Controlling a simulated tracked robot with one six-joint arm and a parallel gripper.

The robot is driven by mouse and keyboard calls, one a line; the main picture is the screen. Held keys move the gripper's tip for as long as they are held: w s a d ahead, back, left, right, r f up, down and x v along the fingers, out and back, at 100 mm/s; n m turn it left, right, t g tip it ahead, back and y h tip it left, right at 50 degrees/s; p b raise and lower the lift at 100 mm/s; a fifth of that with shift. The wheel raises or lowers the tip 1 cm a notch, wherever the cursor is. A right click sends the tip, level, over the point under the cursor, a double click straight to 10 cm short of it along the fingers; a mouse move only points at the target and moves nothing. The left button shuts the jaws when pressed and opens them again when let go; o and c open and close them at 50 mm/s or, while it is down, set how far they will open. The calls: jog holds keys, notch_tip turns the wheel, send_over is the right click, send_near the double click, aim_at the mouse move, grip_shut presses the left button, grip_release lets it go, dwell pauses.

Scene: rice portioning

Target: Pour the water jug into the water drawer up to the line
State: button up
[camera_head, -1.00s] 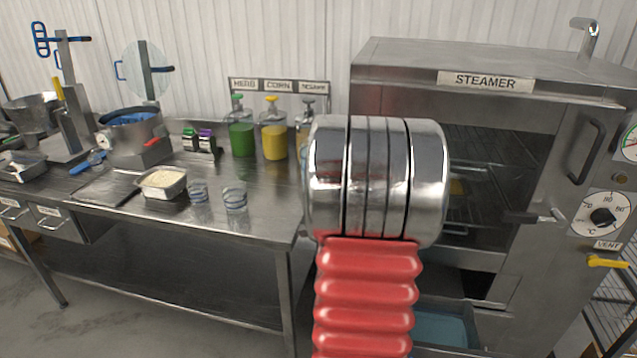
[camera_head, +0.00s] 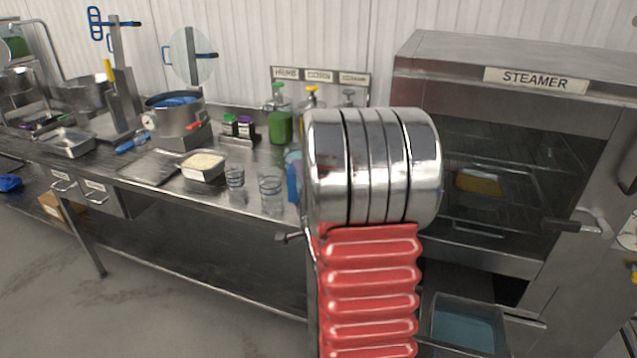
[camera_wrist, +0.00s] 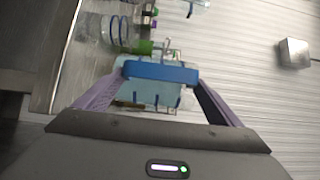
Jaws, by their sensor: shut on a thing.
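In the wrist view my gripper (camera_wrist: 160,75) is shut on the blue handle of the water jug (camera_wrist: 150,92), a translucent pale-blue vessel. In the head view a blue part of the jug (camera_head: 294,178) shows at the left edge of my arm, which hides the rest of it and my gripper. The water drawer (camera_head: 433,325) is open at the foot of the steamer (camera_head: 500,65), right of my arm, with a bluish surface inside. Its line cannot be made out. The jug is up at table height, apart from the drawer.
The steel table (camera_head: 230,250) at left holds glasses (camera_head: 270,187), a rice tray (camera_head: 203,170), a pot (camera_head: 175,125) and a green dispenser (camera_head: 280,125). The steamer's door stands open at right. The floor in front is clear.

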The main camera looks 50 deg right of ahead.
jog(key=w+a+f+n+y, duration=0.2)
jog(key=w+a+y, duration=0.1)
jog(key=a, duration=0.9)
jog(key=w+a+f+n+t+y, duration=0.1)
jog(key=w+a+f+n+y, duration=0.1)
jog(key=a, duration=1.1)
jog(key=w+a+f+n+t+y, duration=0.1)
jog(key=w+a+f+n+y, duration=0.1)
jog(key=a, duration=1.1)
jog(key=w+f+y, duration=0.1)
jog(key=w+y, duration=0.1)
jog(key=w, duration=0.1)
jog(key=shift+f, duration=0.4)
jog(key=shift+s, duration=0.1)
